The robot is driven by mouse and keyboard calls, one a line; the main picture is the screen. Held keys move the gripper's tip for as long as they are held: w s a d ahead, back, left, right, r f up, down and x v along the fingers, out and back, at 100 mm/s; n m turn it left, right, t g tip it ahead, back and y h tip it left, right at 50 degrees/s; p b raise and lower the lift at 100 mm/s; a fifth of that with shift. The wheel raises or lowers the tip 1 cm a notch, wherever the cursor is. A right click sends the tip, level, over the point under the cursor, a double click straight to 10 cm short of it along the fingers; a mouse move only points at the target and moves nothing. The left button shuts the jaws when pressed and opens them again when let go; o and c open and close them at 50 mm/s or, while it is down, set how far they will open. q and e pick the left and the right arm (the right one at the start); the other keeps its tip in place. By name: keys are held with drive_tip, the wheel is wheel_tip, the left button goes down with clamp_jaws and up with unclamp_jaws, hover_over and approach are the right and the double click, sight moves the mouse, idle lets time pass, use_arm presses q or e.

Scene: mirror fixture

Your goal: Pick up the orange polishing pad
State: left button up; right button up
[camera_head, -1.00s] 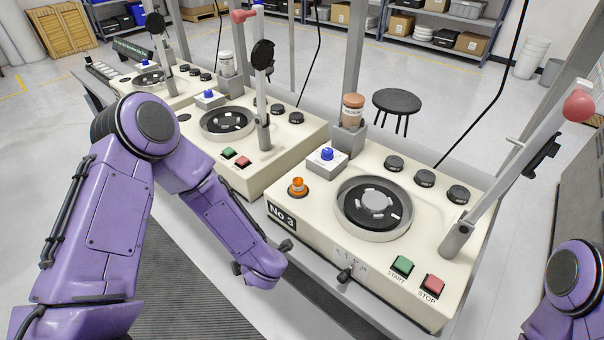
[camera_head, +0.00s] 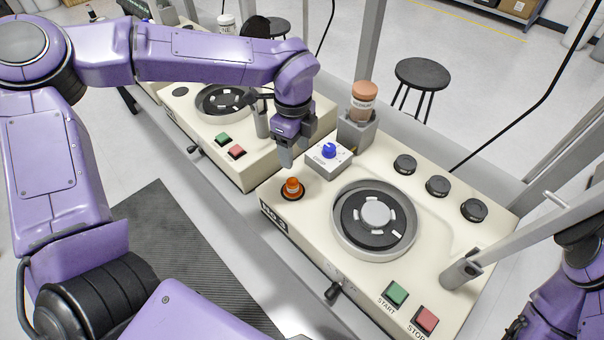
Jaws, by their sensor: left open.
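The orange piece (camera_head: 292,187), small and knob-shaped, sits in a dark round seat at the left corner of the cream No.3 machine (camera_head: 300,212). I take it for the polishing pad. My left gripper (camera_head: 286,157) points down just behind and above it, left of the blue-knob box. The gripper is open, though the gap between its fingers barely shows from here. It appears apart from the orange piece, with nothing visible in it. My right arm shows at the lower right edge, but its gripper is not clearly in view.
A grey box with a blue knob (camera_head: 329,151) stands close to the right of the left gripper. Behind it is a jar (camera_head: 362,100) in a grey holder. A round turntable (camera_head: 375,219) lies to the right. A pale lever post (camera_head: 462,272) rises near the right end.

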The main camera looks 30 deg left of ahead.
use_arm(q)
drive_tip(key=b, duration=0.4)
hover_over(291, 183)
drive_tip(key=f, duration=0.5)
drive_tip(key=shift+s, duration=0.4)
drive_tip(key=f+b, duration=0.1)
drive_tip(key=f, duration=0.1)
drive_tip(key=w+f+b, duration=0.1)
drive_tip(key=f, duration=0.2)
drive_tip(key=shift+w+f+b, duration=0.1)
drive_tip(key=shift+w+b, duration=0.05)
drive_tip(key=shift+b, duration=0.2)
drive_tip(key=shift+s+r, duration=0.25)
drive_tip(key=shift+s, duration=0.2)
drive_tip(key=shift+c, duration=0.6)
clamp_jaws()
use_arm(e)
wheel_tip(291, 183, down, 7)
drive_tip(key=s, duration=0.1)
drive_tip(key=shift+s, duration=0.3)
